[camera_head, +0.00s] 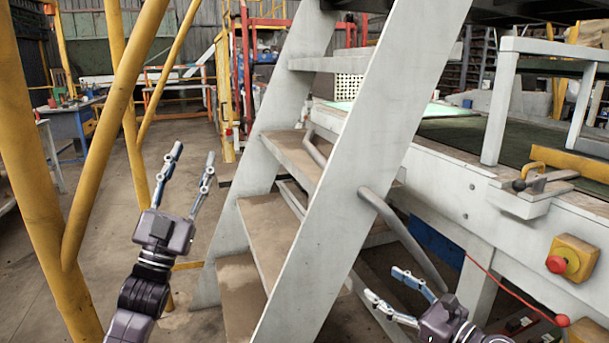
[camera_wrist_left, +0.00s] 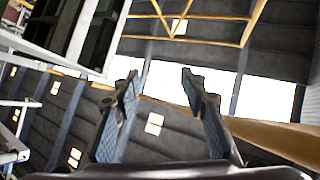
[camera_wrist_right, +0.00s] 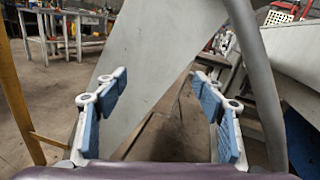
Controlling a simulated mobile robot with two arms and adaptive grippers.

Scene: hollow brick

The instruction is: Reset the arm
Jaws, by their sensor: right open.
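My right gripper (camera_head: 383,286) is low at the right of the stairs, open and empty. In the right wrist view its fingers (camera_wrist_right: 160,85) are wide apart, with the grey stair side panel beyond them. Most of both arms is out of view.
Grey metal stairs (camera_head: 330,200) with brown steps stand between my grippers. Yellow posts (camera_head: 35,170) rise at the left. A grey machine frame (camera_head: 450,180) with a red emergency button (camera_head: 556,264) is at the right. A curved grey handrail (camera_head: 405,238) is close to my right gripper. Open floor lies at the far left.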

